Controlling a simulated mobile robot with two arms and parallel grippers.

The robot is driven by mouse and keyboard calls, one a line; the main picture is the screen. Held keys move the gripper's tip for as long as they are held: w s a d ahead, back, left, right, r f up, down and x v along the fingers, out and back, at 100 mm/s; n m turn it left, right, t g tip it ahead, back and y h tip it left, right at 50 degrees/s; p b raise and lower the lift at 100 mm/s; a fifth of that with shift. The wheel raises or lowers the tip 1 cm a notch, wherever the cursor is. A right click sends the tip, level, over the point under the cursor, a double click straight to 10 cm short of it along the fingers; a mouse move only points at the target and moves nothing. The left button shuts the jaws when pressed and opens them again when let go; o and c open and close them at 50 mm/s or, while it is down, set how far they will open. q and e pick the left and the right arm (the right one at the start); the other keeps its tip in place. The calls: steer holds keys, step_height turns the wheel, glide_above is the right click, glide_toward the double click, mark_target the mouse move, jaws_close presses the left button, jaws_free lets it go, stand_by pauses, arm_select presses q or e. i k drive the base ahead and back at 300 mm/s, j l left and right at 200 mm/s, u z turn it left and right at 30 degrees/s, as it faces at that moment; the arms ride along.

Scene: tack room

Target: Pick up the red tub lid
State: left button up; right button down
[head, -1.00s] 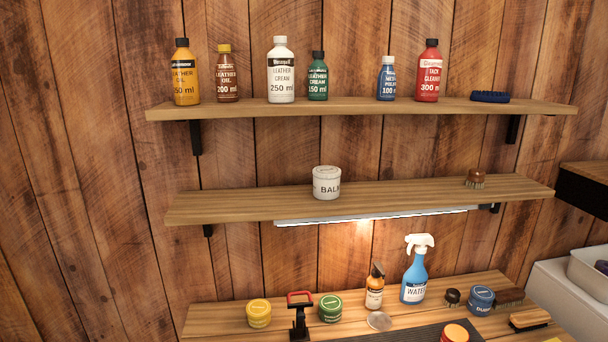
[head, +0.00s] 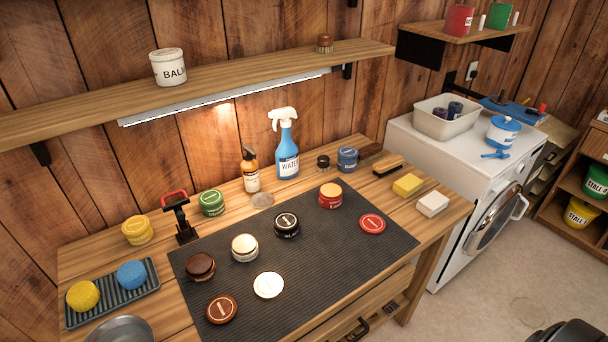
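The red lid (head: 373,224) lies flat on the right part of the dark ribbed mat (head: 335,270), apart from the other things. A red tub (head: 330,198) stands behind it to the left, near the mat's back edge, showing a pale top. Neither of my grippers is in the head view.
A black tub (head: 287,226), a cream tub (head: 245,248), a dark brown tub (head: 200,267), a white lid (head: 268,286) and a brown lid (head: 222,309) are on the mat. A yellow sponge (head: 408,185) and a white block (head: 433,204) lie right of it. The mat's front right is clear.

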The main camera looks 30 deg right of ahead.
mark_target(371, 224)
steer(key=k+l+z, duration=0.1)
steer(key=z, duration=1.15)
steer(key=k+l, duration=0.05)
